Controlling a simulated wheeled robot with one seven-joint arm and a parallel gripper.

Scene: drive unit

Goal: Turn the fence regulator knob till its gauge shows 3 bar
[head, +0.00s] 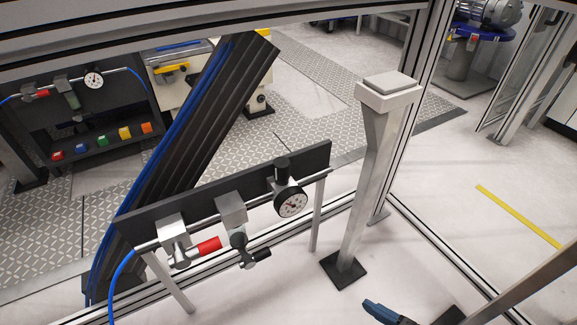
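The fence regulator hangs on a dark panel (225,188) along the fence. Its round white-faced gauge (291,204) is at the panel's right part, facing me. The needle is too small to read surely. A black knob (282,166) stands above the gauge on the same unit. To its left on the pipe are a grey block with a black handle (257,256) and a silver valve with a red handle (208,245). A blue and dark part at the bottom edge seems to be my gripper (385,313). It is mostly cut off, well below and right of the gauge, and touches nothing visible.
A metal post with a flat top (389,84) stands right of the regulator. A blue hose (122,275) runs down at the left. Behind the fence is another panel with a gauge (94,79) and coloured blocks.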

